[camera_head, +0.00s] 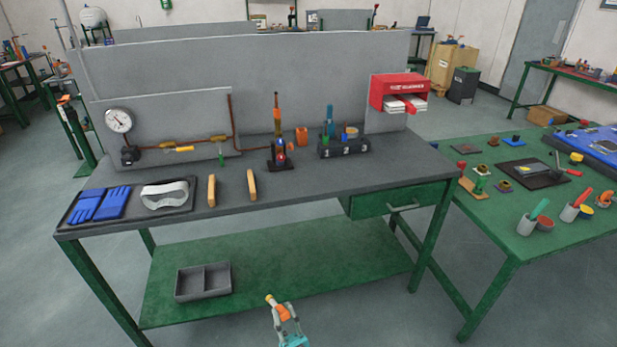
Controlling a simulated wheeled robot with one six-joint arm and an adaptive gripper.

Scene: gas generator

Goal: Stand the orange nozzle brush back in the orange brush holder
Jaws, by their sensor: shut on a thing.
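My gripper (284,309) is at the bottom centre, in front of the bench. Its fingers are shut on the orange nozzle brush (282,312), which is tilted, with a pale yellowish end (270,298) pointing up and left. The brush is held in the air, apart from the bench. I cannot tell for sure which thing is the orange brush holder. A small orange piece (301,137) stands at the back of the grey bench, and another orange item (604,201) is at the right edge on the green table. Both are too small to make out.
The grey bench (320,180) carries blue gloves (99,204), goggles (166,194), two wooden-handled tools, a torch stand (280,157) and a numbered block (343,147). Cups with a green tool (526,224) and a red tool (569,213) stand on the green table. The bench's front right is clear.

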